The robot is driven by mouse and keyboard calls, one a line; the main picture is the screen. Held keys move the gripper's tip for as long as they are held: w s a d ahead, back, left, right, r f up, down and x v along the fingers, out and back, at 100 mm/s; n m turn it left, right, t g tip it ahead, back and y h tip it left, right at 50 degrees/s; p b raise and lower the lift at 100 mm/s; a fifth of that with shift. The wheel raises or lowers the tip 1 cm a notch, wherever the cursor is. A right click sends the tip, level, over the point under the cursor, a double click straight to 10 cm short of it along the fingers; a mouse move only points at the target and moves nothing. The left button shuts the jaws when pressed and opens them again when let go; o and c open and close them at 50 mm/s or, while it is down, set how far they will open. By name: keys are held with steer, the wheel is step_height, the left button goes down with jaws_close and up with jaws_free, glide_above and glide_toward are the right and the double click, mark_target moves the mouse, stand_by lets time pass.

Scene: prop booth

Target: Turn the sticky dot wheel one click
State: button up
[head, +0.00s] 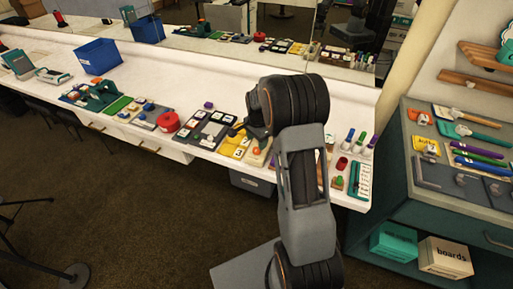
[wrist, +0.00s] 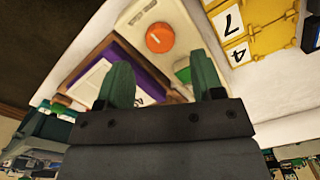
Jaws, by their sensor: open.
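An orange round dial (wrist: 160,37) with a short pale mark sits on a cream base (wrist: 140,18) in the wrist view; it looks like the sticky dot wheel, though no label confirms this. An orange disc (head: 256,151) beside my arm in the head view appears to be the same dial. My gripper (wrist: 162,80) is open, with its two green fingers apart and nothing held between them. The dial lies beyond the fingertips, apart from them. The fingers hide part of the surface below the dial.
A yellow tray (wrist: 281,38) with number cards is at the right. In the head view, a red round item (head: 168,121) and a blue bin (head: 98,56) stand farther left on the white counter (head: 190,88).

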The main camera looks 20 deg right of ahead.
mark_target(257, 149)
steer(key=shift+f, duration=2.45)
steer(key=shift+c, duration=0.4)
steer(key=c, duration=0.8)
steer(key=shift+c, duration=0.2)
